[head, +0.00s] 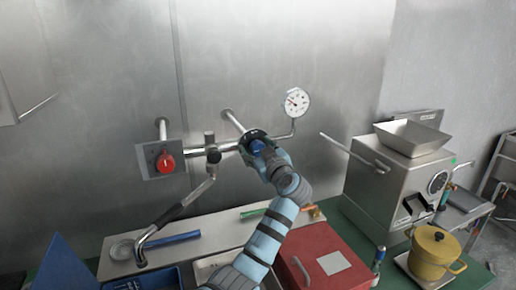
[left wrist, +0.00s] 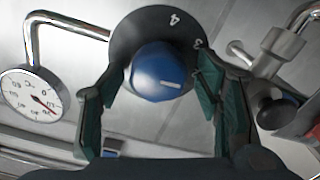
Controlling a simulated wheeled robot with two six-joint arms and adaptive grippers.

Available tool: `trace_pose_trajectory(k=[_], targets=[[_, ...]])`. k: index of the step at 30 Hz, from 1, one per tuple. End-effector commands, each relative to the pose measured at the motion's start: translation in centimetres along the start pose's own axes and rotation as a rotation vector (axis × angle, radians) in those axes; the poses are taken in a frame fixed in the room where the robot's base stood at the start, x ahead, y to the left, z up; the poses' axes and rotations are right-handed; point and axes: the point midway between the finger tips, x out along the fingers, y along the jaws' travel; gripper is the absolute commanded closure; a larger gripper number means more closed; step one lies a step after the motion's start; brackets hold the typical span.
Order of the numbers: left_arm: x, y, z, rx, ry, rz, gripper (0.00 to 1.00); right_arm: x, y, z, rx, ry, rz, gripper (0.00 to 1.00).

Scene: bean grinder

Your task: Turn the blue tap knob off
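The blue tap knob (head: 258,146) sits on the wall pipe, in front of a dark round dial. In the left wrist view the knob (left wrist: 160,72) has a white pointer line aimed to the right, and the dial (left wrist: 150,30) shows the numbers 4 and 3. My left gripper (head: 264,156) is at the knob, with one green-padded finger on each side of it. In the left wrist view the gripper (left wrist: 158,85) is open, with small gaps between its fingers and the knob. My right gripper is not in view.
A red knob (head: 166,162) on a steel plate and a jointed spout (head: 180,207) are left of the gripper. A pressure gauge (head: 295,102) is to its right. Below are a red box (head: 322,255) and a steel shelf (head: 225,232). A grinder (head: 395,175) and yellow pot (head: 434,252) stand right.

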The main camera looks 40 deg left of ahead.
Motion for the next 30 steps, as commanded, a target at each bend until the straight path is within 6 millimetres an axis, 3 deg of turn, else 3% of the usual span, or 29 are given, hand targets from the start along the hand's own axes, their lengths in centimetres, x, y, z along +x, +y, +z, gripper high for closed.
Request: trace_pose_trajectory(k=[1,9,20,30], targets=[[-0.02,0.01,0.03,0.000,0.000,0.000,0.48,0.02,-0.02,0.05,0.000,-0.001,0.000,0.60],[-0.05,0.04,0.05,0.001,0.000,0.001,0.90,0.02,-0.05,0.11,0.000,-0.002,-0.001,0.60],[-0.08,0.06,0.15,0.051,-0.001,0.001,0.90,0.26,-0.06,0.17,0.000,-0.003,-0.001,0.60],[-0.08,0.11,0.21,0.275,-0.002,0.001,0.90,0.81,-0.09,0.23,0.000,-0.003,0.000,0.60]])
